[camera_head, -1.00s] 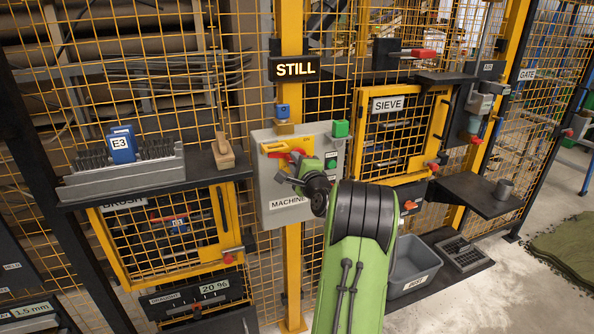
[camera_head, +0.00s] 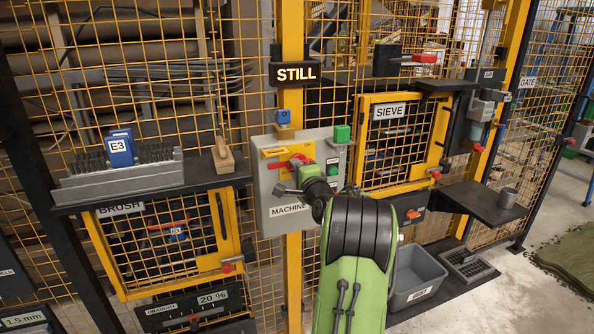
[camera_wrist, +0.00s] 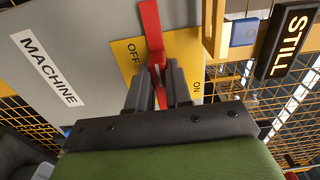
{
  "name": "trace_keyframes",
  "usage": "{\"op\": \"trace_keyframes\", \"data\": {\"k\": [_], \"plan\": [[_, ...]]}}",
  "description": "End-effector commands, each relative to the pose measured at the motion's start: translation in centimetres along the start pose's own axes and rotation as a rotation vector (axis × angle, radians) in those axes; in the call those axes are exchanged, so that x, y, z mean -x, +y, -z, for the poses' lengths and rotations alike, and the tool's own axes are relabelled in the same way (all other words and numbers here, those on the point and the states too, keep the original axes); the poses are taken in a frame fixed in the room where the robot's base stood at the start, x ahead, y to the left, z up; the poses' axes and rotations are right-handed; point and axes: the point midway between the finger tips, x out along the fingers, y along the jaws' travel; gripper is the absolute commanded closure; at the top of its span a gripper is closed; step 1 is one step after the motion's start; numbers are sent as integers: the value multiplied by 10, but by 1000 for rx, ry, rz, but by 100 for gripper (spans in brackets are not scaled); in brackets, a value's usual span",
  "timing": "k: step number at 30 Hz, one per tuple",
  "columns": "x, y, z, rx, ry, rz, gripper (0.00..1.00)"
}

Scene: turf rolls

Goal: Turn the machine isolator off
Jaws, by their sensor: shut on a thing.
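The machine isolator is a grey box (camera_head: 268,207) labelled MACHINE on a yellow post, with a red handle (camera_head: 291,163) on a yellow plate (camera_head: 274,152). In the wrist view the red handle (camera_wrist: 151,22) crosses the yellow plate (camera_wrist: 188,52), which is marked OFF and ON. The handle runs between the two words there. My gripper (camera_wrist: 160,76) is shut on the handle, with a dark finger on either side of it. In the head view my gripper (camera_head: 299,170) is at the box front, and my arm hides part of the box.
A lit STILL sign (camera_head: 297,73) and a blue button (camera_head: 283,117) are above the box. A green button (camera_head: 342,134) is on its upper right. A shelf with a brush (camera_head: 222,156) is at left, the SIEVE door (camera_head: 390,112) at right. Yellow mesh fencing stands behind.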

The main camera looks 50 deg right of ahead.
Motion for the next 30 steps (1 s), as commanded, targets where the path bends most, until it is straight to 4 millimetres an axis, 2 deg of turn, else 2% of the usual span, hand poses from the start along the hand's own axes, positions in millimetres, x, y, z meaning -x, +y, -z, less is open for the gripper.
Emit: {"op": "trace_keyframes", "data": {"k": [1,6,13,16,20,30], "plan": [[0,-3,-1,5,-2,8,78],[0,-2,-1,3,-1,5,55],[0,-1,0,1,0,2,55],[8,-1,1,1,2,1,55],[37,0,2,0,5,0,55],[130,1,1,0,5,3,55]]}}
